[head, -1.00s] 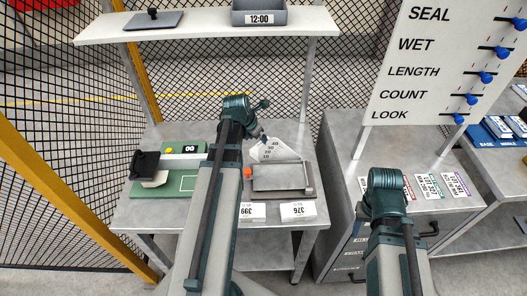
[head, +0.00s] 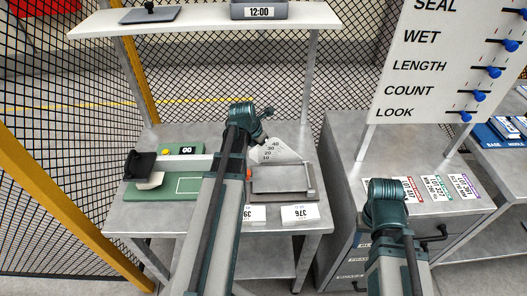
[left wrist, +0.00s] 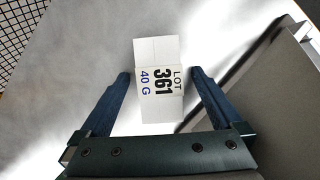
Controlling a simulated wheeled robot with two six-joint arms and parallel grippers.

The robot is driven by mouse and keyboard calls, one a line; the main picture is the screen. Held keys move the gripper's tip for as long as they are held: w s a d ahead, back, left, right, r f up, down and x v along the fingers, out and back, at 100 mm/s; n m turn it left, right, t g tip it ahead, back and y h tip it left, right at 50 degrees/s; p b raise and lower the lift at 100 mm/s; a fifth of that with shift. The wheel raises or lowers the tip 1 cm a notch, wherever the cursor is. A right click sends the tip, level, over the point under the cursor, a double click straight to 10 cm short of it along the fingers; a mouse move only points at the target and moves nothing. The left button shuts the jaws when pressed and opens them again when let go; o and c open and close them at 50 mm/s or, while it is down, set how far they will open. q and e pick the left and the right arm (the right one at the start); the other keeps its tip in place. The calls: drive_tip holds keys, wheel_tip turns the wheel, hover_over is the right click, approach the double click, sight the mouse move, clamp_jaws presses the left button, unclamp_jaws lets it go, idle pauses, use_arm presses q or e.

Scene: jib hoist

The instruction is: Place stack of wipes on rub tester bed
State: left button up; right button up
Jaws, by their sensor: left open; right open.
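A white stack of wipes (left wrist: 157,82) marked LOT 361, 40 G lies on a grey surface in the left wrist view. My open left gripper (left wrist: 160,74) has one finger on each side of it, with a gap at each. My left arm hides this spot in the head view. Other stacks, one marked 376 (head: 300,214) and one partly hidden (head: 254,214), lie at the table's front edge. The green rub tester (head: 160,180) has a white-outlined bed (head: 188,186), partly behind my left arm. My right gripper (head: 388,192) is open over the right cabinet's side; its fingers are hard to make out.
A grey plate device (head: 283,180) with an angle scale stands right of my left arm. A shelf (head: 200,23) spans above the table (head: 140,217). A slider board (head: 430,65) and a cabinet (head: 345,150) with labelled cards stand at right. Mesh fencing is at left.

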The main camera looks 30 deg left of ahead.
sight(263, 148)
use_arm(q)
drive_tip(key=shift+f, duration=0.15)
clamp_jaws()
idle(0.4)
wheel_tip(263, 148, up, 10)
drive_tip(key=p, duration=1)
drive_tip(key=shift+r, duration=0.2)
